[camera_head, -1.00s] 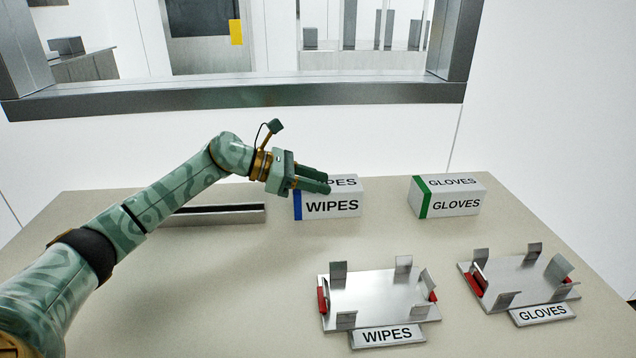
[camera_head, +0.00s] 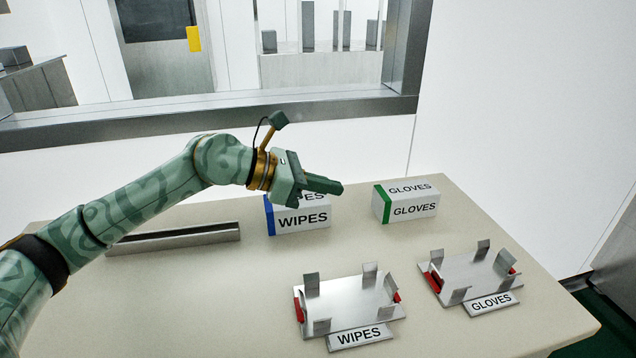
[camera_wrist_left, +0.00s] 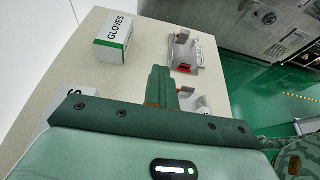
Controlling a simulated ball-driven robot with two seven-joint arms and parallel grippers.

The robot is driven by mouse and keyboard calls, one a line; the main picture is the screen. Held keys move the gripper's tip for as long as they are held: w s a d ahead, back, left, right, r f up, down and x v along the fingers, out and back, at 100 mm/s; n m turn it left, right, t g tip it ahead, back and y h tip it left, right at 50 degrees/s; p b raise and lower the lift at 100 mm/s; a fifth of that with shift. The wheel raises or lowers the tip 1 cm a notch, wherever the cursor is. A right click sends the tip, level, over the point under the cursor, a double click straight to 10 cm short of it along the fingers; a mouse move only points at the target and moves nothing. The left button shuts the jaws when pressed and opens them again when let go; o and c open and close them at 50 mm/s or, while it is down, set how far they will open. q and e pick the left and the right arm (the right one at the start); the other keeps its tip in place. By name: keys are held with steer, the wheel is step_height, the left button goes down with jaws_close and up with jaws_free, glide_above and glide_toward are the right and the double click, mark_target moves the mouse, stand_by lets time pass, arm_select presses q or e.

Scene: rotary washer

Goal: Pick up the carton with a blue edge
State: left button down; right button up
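The carton with a blue edge (camera_head: 303,220) is a white box marked WIPES, upright on the table, blue at its left end. My left gripper (camera_head: 338,188) is above it in the head view, hiding part of its top. Its fingertips reach past the carton's right end. In the wrist view the fingers (camera_wrist_left: 161,84) lie together, with nothing between them. A corner of the WIPES carton (camera_wrist_left: 72,92) shows at the left there, mostly hidden by the gripper body. My right gripper is not in view.
A green-edged GLOVES carton (camera_head: 412,208) stands to the right. Metal holders labelled WIPES (camera_head: 345,300) and GLOVES (camera_head: 470,275) are nearer the front. A long metal channel (camera_head: 175,239) lies at the left under my arm. A window frame (camera_head: 200,118) is behind.

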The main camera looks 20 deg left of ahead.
arm_select(q)
steer(key=c, duration=2.2)
jaws_free()
steer(key=shift+c, duration=2.2)
jaws_free()
steer(key=shift+a, duration=0.1)
